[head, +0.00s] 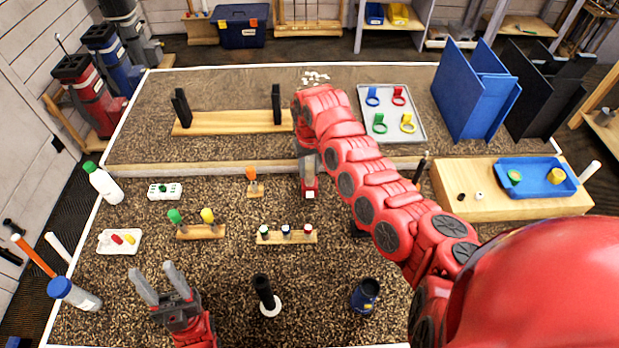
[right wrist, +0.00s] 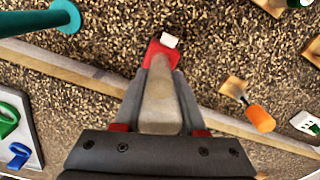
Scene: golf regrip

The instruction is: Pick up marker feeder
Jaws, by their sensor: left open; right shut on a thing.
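My right gripper (head: 308,172) reaches over the middle of the bench, by the raised step. It is shut on a small red piece with a white end (head: 309,188), which I take to be the marker feeder. In the right wrist view the red piece (right wrist: 160,54) shows at the fingertips of the right gripper (right wrist: 160,72), with its white square end beyond them. I cannot tell whether it touches the bench. My left gripper (head: 160,282) is open and empty at the front left, its fingers spread.
An orange-handled tool on a wooden block (head: 255,188) stands just left of the right gripper. A wooden rack with several small bottles (head: 287,238) lies nearer. A grey tray of coloured rings (head: 390,130) and a blue tray (head: 538,185) are to the right.

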